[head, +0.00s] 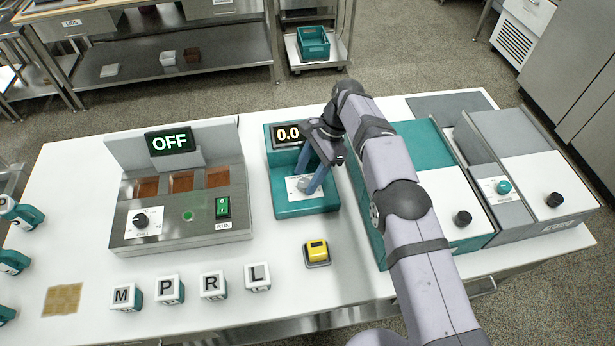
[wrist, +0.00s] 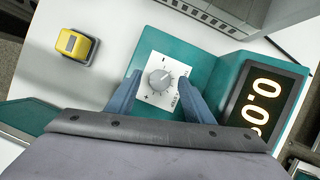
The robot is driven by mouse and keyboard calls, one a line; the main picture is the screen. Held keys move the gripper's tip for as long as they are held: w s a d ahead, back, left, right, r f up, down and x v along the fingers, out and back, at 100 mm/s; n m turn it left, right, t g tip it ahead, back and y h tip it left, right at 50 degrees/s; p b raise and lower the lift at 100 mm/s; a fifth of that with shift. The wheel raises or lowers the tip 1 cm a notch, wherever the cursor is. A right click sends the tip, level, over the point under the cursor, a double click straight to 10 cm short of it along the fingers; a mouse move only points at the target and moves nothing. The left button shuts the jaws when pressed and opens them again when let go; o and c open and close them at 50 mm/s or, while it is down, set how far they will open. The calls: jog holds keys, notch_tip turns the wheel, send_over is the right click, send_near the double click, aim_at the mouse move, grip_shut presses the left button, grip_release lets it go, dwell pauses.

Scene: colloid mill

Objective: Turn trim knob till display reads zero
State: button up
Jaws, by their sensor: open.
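The trim knob (wrist: 160,79) is a small grey dial on a white plate marked with plus and minus, on a teal unit (head: 305,206). Its pointer aims to the upper right in the wrist view. The display (head: 286,135) on the same unit shows 0.0 in orange-white digits. In the wrist view the display (wrist: 262,100) shows a further digit, partly hidden by my gripper, so I cannot read the whole value. My gripper (wrist: 159,76) is open, with one blue finger on each side of the knob and visible gaps. In the head view my gripper (head: 306,182) partly covers the knob.
A yellow button (head: 317,251) sits in front of the unit. Lettered blocks (head: 213,286) line the front. Teal and grey units with black knobs (head: 463,218) stand right.

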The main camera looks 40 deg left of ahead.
aim_at(307, 182)
notch_tip(307, 182, up, 9)
jog(key=p, duration=0.2)
jog(key=shift+p, duration=0.4)
jog(key=w+d+r+t, duration=0.1)
jog(key=w+d+r, duration=0.2)
jog(key=w+d, duration=0.65)
jog(key=s+d+r+n+t, duration=0.2)
jog(key=d, duration=1.6)
jog(key=s+d+f+n+h, duration=0.1)
jog(key=s+d+f+n, duration=0.1)
jog(key=s+d, duration=0.7)
jog(key=s+d+f+n+h, duration=0.1)
jog(key=s+d+f+n, duration=0.1)
jog(key=s+d, duration=0.8)
jog(key=shift+s+d+f+t, duration=0.25)
jog(key=shift+s+f+t, duration=0.15)
jog(key=shift+f, duration=0.2)
